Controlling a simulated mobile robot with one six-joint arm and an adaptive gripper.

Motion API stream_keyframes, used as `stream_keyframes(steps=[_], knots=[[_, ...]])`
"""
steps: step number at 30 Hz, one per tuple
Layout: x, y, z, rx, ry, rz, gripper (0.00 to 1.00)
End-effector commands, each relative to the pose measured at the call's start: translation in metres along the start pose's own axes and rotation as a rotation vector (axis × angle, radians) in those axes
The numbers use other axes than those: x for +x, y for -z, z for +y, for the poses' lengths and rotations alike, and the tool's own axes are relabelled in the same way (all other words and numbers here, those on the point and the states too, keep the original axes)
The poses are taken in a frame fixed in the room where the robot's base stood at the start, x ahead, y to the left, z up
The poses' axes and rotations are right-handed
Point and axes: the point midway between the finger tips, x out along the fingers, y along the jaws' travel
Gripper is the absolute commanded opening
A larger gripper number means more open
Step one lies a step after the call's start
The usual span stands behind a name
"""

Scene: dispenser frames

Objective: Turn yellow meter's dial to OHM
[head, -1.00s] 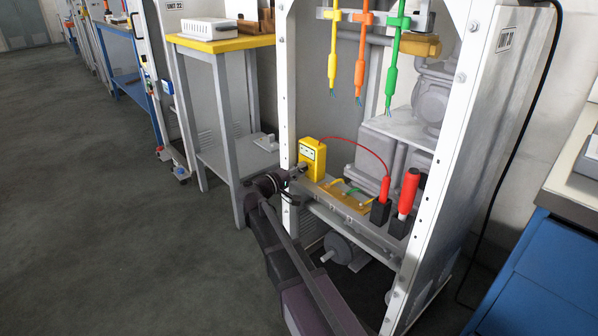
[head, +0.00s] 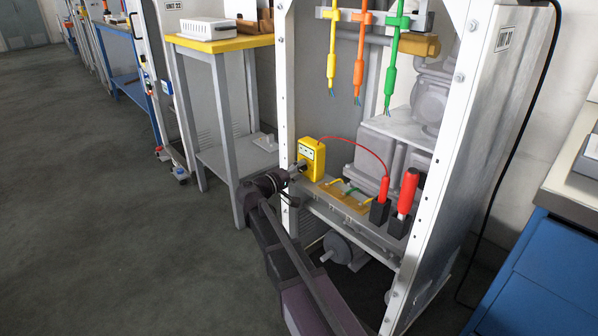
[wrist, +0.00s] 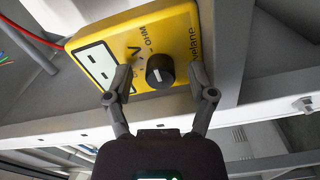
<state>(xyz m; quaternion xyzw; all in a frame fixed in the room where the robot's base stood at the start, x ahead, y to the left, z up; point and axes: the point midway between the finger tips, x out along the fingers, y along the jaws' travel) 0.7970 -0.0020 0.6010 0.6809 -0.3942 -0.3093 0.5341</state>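The yellow meter (head: 312,157) stands at the left end of the shelf in the white frame. In the wrist view the meter (wrist: 112,45) shows a pale display, a V mark, an OHM label and a round black dial (wrist: 160,71) with a white mark. I cannot tell exactly which label the mark points at. My gripper (wrist: 160,76) is open, with one finger on each side of the dial and gaps between the fingers and the knob. In the head view my gripper (head: 300,168) is at the meter's front, and the dial is mostly hidden.
A red cable (head: 356,141) runs from the meter to a red probe (head: 384,189) in a black holder. A second red-handled tool (head: 408,190) stands beside it. A yellowish board (head: 345,196) with wires lies on the shelf. Yellow, orange and green leads (head: 359,80) hang above.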

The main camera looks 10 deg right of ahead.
Motion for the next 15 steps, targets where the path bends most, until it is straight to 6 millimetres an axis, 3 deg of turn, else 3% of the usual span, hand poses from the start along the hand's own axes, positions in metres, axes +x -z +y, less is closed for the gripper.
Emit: stream_keyframes(steps=[8, 15], knots=[[-0.002, 0.001, 0.0, 0.0, 0.0, 0.002, 0.72], [-0.018, 0.001, 0.0, -0.001, 0.001, 0.005, 0.72]])
